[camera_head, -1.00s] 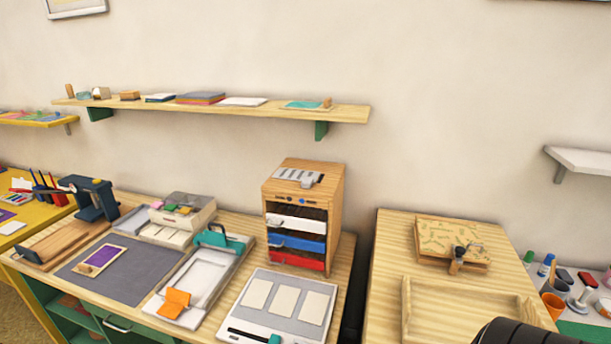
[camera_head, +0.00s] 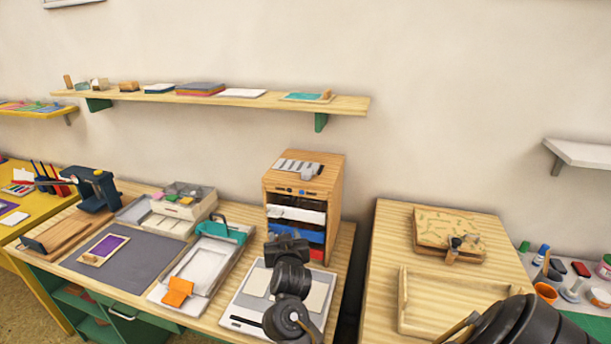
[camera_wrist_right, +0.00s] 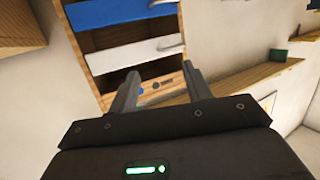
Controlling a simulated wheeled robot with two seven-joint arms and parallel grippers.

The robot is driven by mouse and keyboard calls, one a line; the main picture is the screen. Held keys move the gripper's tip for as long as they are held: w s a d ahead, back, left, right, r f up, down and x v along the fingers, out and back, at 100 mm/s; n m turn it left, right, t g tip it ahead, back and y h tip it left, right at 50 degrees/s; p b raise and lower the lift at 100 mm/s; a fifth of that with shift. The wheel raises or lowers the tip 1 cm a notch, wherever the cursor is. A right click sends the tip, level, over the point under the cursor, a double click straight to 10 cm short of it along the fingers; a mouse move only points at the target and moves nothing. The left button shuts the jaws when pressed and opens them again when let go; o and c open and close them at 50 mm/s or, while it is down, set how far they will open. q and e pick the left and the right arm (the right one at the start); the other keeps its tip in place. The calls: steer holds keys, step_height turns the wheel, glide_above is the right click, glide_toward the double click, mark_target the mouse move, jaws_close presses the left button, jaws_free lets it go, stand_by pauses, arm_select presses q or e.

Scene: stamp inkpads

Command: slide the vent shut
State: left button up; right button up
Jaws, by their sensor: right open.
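The wooden drawer cabinet (camera_head: 333,190) stands at the back of the left worktop. A light grey slatted vent (camera_head: 293,166) lies on its top, with a raised grey tab (camera_head: 312,171) at its right end. My right gripper (camera_head: 286,244) is in front of the cabinet, lower than the vent and apart from it. In the right wrist view, my right gripper (camera_wrist_right: 163,75) is open and empty, its two fingers apart before the cabinet's upper front. That view is upside down and hides the vent. My left gripper is not in view.
The cabinet has a white drawer (camera_head: 297,215), a blue one (camera_head: 290,230) and a red one. A card tray (camera_head: 245,309) lies in front, partly behind my arm. A wall shelf (camera_head: 345,103) runs above. A second wooden worktop (camera_head: 388,235) is at right.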

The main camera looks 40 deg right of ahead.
mark_target(305, 175)
steer(key=w+d+r+m+g+h, duration=0.25)
steer(key=d+r+m+h, duration=0.35)
steer(key=r, duration=0.5)
steer(key=shift+n+h, duration=0.4)
steer(key=p+x, duration=0.2)
steer(key=x, duration=0.8)
steer(key=shift+w+d+f, duration=0.1)
steer(key=shift+d, duration=0.1)
steer(key=shift+c, duration=0.4)
jaws_close()
